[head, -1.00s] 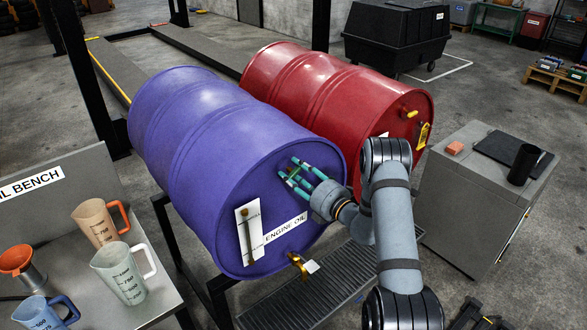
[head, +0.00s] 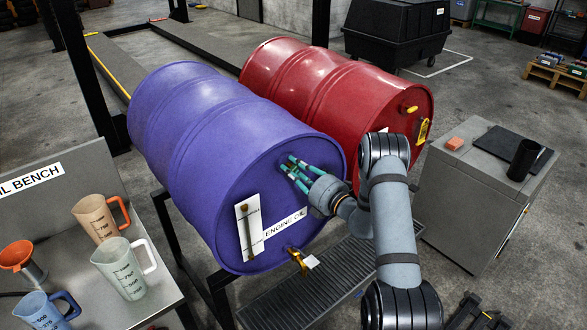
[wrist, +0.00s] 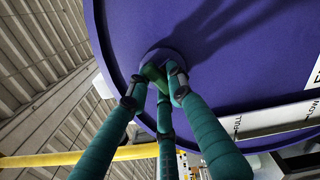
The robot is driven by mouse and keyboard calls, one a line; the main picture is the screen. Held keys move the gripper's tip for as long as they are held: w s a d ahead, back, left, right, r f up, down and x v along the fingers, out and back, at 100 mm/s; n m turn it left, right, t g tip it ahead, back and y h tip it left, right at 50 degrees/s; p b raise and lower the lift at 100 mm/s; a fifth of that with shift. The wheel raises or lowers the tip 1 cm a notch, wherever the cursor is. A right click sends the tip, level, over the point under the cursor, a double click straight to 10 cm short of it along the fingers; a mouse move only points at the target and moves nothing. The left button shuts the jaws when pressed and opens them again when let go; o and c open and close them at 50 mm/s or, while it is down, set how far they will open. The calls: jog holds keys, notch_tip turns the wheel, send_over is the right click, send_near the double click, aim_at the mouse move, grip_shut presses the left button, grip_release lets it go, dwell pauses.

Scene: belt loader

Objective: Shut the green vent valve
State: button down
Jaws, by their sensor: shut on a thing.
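The green vent valve (wrist: 155,73) sits on a round boss near the rim of the purple drum's end face, in the wrist view. My gripper (wrist: 157,80) has three teal fingers, and their tips are closed around the green handle. In the head view my gripper (head: 291,169) reaches the upper part of the end face of the purple drum (head: 225,160). The fingers hide most of the valve there, and I cannot tell its handle angle from that view.
The purple drum has a sight gauge (head: 249,232), an "ENGINE OIL" label (head: 286,222) and a brass tap (head: 297,258) below. A red drum (head: 340,95) lies behind it. A bench with jugs (head: 123,267) is at left, a grey cabinet (head: 465,210) at right.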

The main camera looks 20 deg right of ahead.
jog(key=shift+m, duration=0.3)
jog(key=shift+r+m+p, duration=0.1)
jog(key=shift+m+p, duration=0.6)
jog(key=shift+m, duration=0.5)
jog(key=shift+d+m+p, duration=0.1)
jog(key=shift+m+p, duration=0.35)
jog(key=shift+m, duration=0.95)
jog(key=c, duration=1.5)
grip_release()
jog(key=shift+c, duration=0.2)
jog(key=v, duration=1.2)
